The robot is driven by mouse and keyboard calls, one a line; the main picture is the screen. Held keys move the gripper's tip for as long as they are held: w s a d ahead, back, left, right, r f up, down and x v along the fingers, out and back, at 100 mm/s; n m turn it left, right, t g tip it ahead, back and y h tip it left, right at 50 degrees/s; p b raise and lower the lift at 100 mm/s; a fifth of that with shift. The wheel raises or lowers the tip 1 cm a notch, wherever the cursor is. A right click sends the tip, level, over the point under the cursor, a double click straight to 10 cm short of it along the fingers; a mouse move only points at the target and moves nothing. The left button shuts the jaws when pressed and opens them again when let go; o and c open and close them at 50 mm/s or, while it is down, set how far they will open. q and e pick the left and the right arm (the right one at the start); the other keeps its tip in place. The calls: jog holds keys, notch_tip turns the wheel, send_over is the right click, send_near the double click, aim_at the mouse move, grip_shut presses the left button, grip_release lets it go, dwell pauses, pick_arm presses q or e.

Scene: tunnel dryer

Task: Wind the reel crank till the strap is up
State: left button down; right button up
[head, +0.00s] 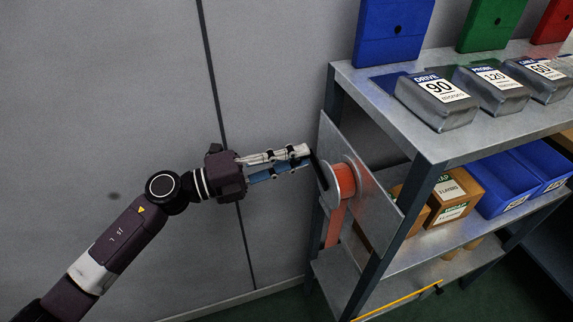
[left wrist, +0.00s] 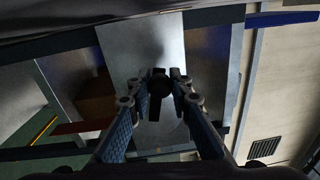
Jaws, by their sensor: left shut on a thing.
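The reel (head: 346,178) is mounted on a grey metal plate (head: 372,195) at the left end of the shelf unit. The orange-red strap (head: 335,226) is wound on it and a length hangs down below. The black crank (head: 321,172) sticks out on the reel's near left side. My left gripper (head: 307,158) reaches in from the left and is shut on the crank's handle, its fingers mostly hiding the grip. In the left wrist view the dark round handle (left wrist: 160,84) shows between the fingertips. The strap's lower end is hard to make out. My right gripper is not in view.
The metal shelf unit (head: 436,148) holds labelled grey blocks (head: 438,100) on top. Cardboard boxes (head: 452,197) and blue bins (head: 507,190) stand on the shelf below. A grey wall (head: 110,80) is behind my left arm.

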pick_arm(q)
jog(key=shift+s+d+r+m+b, duration=0.1)
jog(key=shift+s+r+m+b, duration=0.1)
jog(key=shift+r+m, duration=0.45)
jog(key=shift+s+r+m+b, duration=0.1)
jog(key=shift+s+r+m, duration=0.1)
jog(key=shift+m, duration=0.75)
jog(key=c, duration=1.7)
grip_release()
jog(key=shift+c, duration=0.2)
jog(key=v, duration=1.2)
jog(key=shift+w, duration=0.1)
